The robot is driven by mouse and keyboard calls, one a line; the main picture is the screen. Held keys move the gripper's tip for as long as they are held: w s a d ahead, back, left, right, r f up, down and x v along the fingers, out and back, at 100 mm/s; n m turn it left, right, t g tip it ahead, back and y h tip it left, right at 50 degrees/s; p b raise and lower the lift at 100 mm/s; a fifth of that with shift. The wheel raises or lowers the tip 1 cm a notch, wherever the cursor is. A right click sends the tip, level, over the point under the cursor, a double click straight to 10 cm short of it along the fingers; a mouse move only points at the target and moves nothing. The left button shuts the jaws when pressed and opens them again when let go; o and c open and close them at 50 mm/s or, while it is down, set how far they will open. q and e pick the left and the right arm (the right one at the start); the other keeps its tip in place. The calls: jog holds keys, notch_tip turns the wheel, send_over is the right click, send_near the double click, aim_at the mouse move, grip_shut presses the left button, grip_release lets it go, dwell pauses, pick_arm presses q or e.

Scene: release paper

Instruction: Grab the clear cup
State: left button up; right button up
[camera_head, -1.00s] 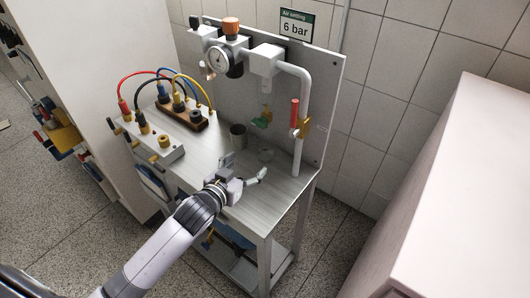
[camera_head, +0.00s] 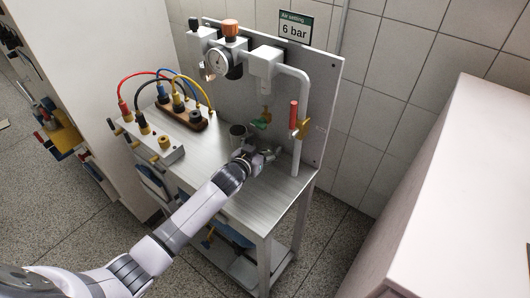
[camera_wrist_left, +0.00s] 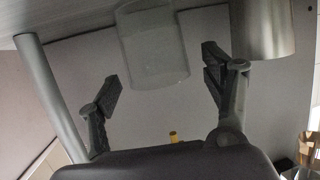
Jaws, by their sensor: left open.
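The clear cup (camera_wrist_left: 152,45) is a translucent cylinder in the upper middle of the left wrist view. My left gripper (camera_wrist_left: 160,82) is open, with one finger on each side of the cup's near end. I see no clear contact between the fingers and the cup. In the head view my left gripper (camera_head: 266,154) is low over the metal table, and it largely hides the clear cup there. My right gripper is not in view.
A grey metal cup (camera_head: 238,133) stands close to my left gripper; it also shows in the left wrist view (camera_wrist_left: 262,28), beside one finger. A pipe (camera_head: 300,120) and red-handled valve (camera_head: 293,115) rise at the right. Cables and sockets (camera_head: 160,145) are at the left.

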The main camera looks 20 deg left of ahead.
pick_arm(q)
jog(key=shift+w+d+f, duration=0.15)
jog(key=shift+w+f, duration=0.05)
jog(key=shift+w, duration=0.5)
jog(key=c, duration=1.2)
jog(key=shift+o, duration=0.2)
